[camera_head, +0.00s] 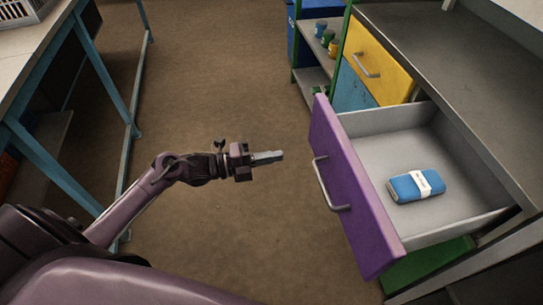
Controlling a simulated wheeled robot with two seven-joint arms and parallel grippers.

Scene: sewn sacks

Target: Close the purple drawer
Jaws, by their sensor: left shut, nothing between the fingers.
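The purple drawer (349,190) stands pulled out from the grey cabinet at the right. Its purple front faces left and carries a silver bar handle (328,186). The drawer's grey inside holds a blue packet with a white band (416,186). My left gripper (280,155) is shut and empty. It is to the left of the drawer front, apart from it, with its fingertips pointing right toward the front near the handle. My right gripper is not in view.
A yellow drawer (379,62) behind the purple one looks shut. A green shelf (318,76) with small jars is beyond it. A blue-legged table (98,78) stands at the left. The brown floor between is clear.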

